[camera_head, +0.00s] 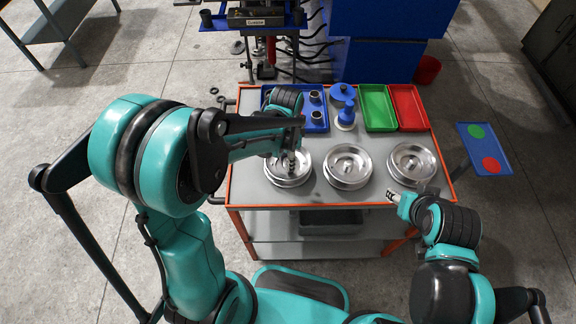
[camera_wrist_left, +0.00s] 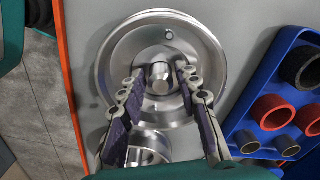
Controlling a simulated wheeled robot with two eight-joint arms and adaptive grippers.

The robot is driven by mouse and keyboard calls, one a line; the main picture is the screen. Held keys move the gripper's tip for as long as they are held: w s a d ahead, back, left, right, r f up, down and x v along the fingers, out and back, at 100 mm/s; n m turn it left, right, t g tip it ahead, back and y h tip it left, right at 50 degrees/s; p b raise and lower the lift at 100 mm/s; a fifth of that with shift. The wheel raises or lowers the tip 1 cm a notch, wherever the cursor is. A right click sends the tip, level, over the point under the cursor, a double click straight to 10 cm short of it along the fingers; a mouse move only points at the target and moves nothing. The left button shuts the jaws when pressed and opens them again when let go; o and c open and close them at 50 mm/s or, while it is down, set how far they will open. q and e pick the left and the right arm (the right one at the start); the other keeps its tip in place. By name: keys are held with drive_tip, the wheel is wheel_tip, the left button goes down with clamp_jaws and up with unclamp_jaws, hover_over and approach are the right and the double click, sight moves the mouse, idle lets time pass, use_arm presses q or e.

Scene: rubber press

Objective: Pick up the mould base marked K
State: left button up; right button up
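Three round silver metal moulds stand in a row on the grey cart top: a left one (camera_head: 275,178), a middle one (camera_head: 348,167) and a right one (camera_head: 412,164). No letter K is legible on any of them. My left gripper (camera_head: 291,160) is over the left mould, pointing down. In the left wrist view the fingers of my left gripper (camera_wrist_left: 160,76) stand open on either side of the central post (camera_wrist_left: 160,78) of this mould (camera_wrist_left: 118,50), with small gaps. My right gripper (camera_head: 392,196) is low near the cart's front right edge; its finger opening is too small to tell.
Behind the moulds are a blue tray with rings (camera_head: 314,127), blue parts (camera_head: 346,116), a green tray (camera_head: 378,108) and a red tray (camera_head: 408,108). The blue tray (camera_wrist_left: 238,118) lies close to my left gripper. The cart has an orange rim (camera_head: 236,218).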

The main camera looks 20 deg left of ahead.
use_arm(q)
drive_tip(key=shift+r, duration=0.1)
clamp_jaws()
drive_tip(key=shift+r, duration=0.1)
